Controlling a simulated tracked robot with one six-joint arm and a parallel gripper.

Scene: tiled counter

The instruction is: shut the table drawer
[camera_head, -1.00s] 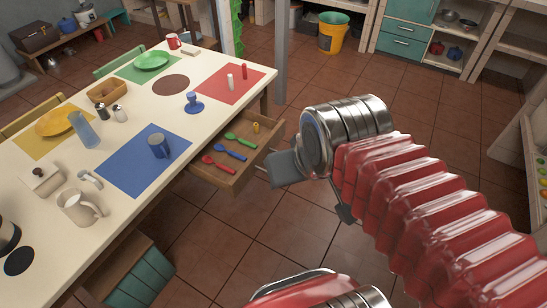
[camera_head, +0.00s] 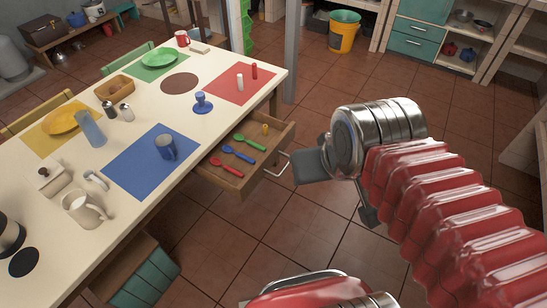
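The wooden table drawer (camera_head: 236,178) stands pulled out from the right side of the long white table (camera_head: 130,217). Its metal bar handle (camera_head: 279,172) shows on the drawer front. In the drawer lie a green spoon (camera_head: 250,142), a blue spoon (camera_head: 239,155), a red spoon (camera_head: 228,167) and a small yellow item (camera_head: 265,128). My gripper (camera_head: 335,192) is just right of the handle, with its dark fingers spread apart and nothing seen between them. In the picture a small gap shows between the nearer finger and the handle; the depth between them is hard to tell.
A grey post (camera_head: 291,50) stands behind the drawer. A yellow bucket (camera_head: 343,32) is at the back. Tiled floor beside the drawer is open.

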